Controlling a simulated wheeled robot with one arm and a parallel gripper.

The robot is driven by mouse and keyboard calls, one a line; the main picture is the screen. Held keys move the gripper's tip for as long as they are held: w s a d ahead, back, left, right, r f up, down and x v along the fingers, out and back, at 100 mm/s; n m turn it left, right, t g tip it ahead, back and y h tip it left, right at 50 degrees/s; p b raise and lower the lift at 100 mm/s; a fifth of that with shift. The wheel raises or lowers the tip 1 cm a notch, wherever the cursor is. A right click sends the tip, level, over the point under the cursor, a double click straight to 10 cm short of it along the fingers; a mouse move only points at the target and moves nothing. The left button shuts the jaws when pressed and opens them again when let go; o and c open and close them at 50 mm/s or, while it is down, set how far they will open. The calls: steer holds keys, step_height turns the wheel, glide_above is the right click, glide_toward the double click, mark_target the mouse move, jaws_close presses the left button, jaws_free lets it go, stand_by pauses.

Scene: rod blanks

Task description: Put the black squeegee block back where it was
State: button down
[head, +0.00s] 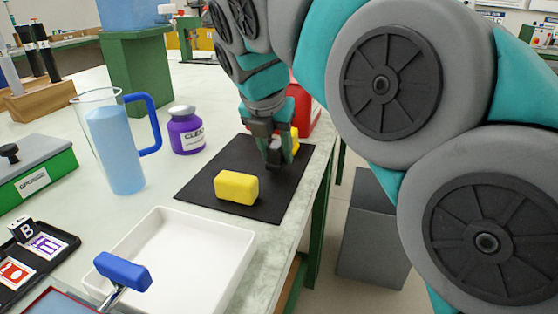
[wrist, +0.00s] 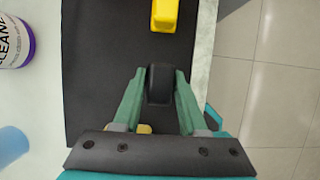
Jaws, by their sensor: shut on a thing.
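My gripper (head: 273,160) is shut on the black squeegee block (wrist: 160,84), which sits between the two green fingertips (wrist: 158,88) in the wrist view. In the head view the block (head: 273,153) is small and dark at the jaws, partly hidden by the fingers. It is over the black mat (head: 205,183); I cannot tell whether it touches it. A yellow block (head: 237,187) lies on the near part of the mat. Another yellow thing (head: 294,140) is partly hidden behind my gripper; yellow also shows at the top of the wrist view (wrist: 165,14).
A purple cleaner bottle (head: 186,133) and a blue jug (head: 120,150) stand left of the mat. A white tray (head: 243,250) with a blue-handled tool (head: 122,271) is in front. A red container (head: 304,108) stands behind. The table edge is close on the mat's right.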

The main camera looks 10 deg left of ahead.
steer(key=shift+f+b, duration=0.65)
steer(key=shift+f, duration=0.15)
steer(key=shift+r, duration=0.1)
steer(key=shift+c, duration=2.3)
jaws_free()
steer(key=p+v, duration=0.2)
steer(key=v, duration=1)
